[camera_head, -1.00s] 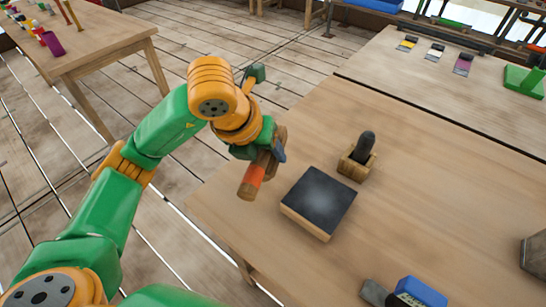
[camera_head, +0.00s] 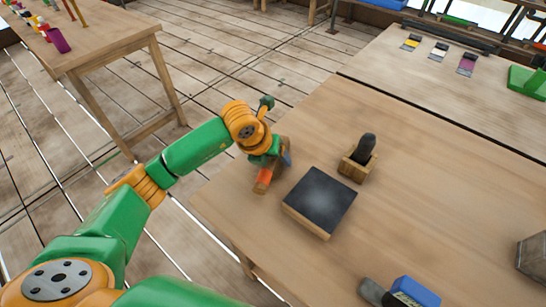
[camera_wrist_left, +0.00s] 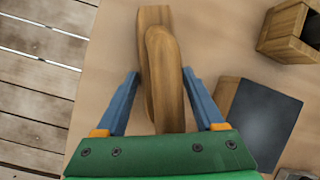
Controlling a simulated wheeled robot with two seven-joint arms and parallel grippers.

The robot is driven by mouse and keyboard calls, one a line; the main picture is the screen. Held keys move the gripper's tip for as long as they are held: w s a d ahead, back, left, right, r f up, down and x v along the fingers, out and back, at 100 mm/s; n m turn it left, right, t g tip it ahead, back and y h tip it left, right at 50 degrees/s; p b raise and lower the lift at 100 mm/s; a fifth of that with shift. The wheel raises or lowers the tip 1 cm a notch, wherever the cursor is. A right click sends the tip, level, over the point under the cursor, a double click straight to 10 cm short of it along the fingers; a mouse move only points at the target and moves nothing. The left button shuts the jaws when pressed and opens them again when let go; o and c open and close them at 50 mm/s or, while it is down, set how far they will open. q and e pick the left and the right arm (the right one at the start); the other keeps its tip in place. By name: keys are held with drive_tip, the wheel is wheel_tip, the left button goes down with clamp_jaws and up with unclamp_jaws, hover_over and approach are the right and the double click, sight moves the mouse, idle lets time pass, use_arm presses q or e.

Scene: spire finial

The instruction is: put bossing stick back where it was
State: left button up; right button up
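The bossing stick (camera_wrist_left: 165,80) is a wooden bar with a rounded ridge, seen lengthwise between my left gripper's blue fingers in the left wrist view. The fingertips of my left gripper (camera_wrist_left: 160,74) meet its sides. In the head view the bossing stick (camera_head: 263,180) shows an orange band and a wooden end under my left gripper (camera_head: 279,160), over the table's left edge area. I cannot tell whether it touches the tabletop. My right gripper is not in view.
A dark square pad on a wooden block (camera_head: 320,202) is just right of the stick. Behind it stands a wooden holder (camera_head: 353,169) with a dark upright tool. A blue object (camera_head: 415,292) lies at the front. The table's right middle (camera_head: 450,200) is clear.

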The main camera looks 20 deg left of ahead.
use_arm(q)
drive_tip(key=shift+o, duration=0.2)
drive_tip(key=shift+s+a+r, duration=0.1)
drive_tip(key=shift+s+r, duration=0.05)
drive_tip(key=shift+r, duration=0.4)
drive_tip(key=v, duration=1.1)
drive_tip(key=shift+s, duration=0.15)
